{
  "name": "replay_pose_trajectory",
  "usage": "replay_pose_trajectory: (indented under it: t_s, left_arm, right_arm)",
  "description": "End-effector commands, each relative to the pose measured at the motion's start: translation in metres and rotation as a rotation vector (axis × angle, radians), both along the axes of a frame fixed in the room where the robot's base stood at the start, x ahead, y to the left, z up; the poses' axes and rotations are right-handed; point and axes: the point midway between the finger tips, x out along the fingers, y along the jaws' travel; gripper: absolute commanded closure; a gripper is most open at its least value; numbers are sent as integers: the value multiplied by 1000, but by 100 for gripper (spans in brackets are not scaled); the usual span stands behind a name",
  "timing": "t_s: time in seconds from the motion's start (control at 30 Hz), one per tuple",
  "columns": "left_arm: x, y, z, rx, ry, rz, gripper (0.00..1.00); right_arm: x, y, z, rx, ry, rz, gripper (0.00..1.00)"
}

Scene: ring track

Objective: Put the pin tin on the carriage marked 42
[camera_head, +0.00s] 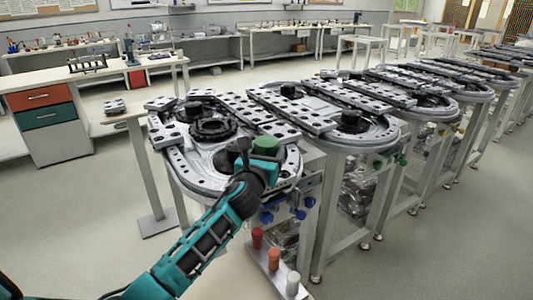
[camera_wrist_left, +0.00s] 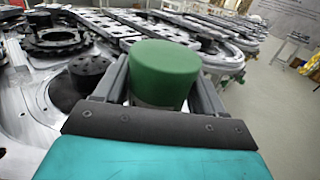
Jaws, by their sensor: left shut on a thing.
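My left gripper (camera_head: 260,163) is shut on a green-topped round tin (camera_head: 266,145), over the front right part of the nearest ring track (camera_head: 195,160). In the left wrist view the tin (camera_wrist_left: 164,70) stands upright between the two fingers, its lower part hidden by the gripper. I cannot tell whether the tin touches the surface below. Flat grey plates with holes lie along the track. I cannot read the number 42 on any carriage. My right gripper is not in view.
A red cylinder (camera_head: 258,237), an orange one (camera_head: 274,259) and a white one (camera_head: 292,283) stand in a row on a tray at the front. A dark hub (camera_wrist_left: 88,75) stands left of the gripper in the left wrist view. More track units run to the right.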

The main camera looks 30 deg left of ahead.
Motion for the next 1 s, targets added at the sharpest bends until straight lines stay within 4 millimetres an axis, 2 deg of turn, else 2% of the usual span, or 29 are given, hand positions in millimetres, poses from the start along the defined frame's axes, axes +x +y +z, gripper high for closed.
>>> replay_pose_trajectory:
  t_s: [0.1, 0.13, 0.37, 0.7, 0.87, 1.0]
  left_arm:
    - [0, 0, -4, 1, -1, 0, 64]
    - [0, 0, -3, 1, 0, 0, 27]
    - [0, 0, -3, 1, 0, 0, 5]
    - [-1, 0, 1, 0, 1, 0, 5]
    - [-21, -4, 0, 4, 2, -1, 5]
    - [-48, -10, -1, 1, 3, -2, 5]
  right_arm:
    - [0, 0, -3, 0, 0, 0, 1]
    - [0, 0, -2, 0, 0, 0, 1]
    - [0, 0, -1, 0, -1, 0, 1]
    - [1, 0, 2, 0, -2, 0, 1]
    - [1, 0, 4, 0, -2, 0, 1]
    - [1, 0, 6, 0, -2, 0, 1]
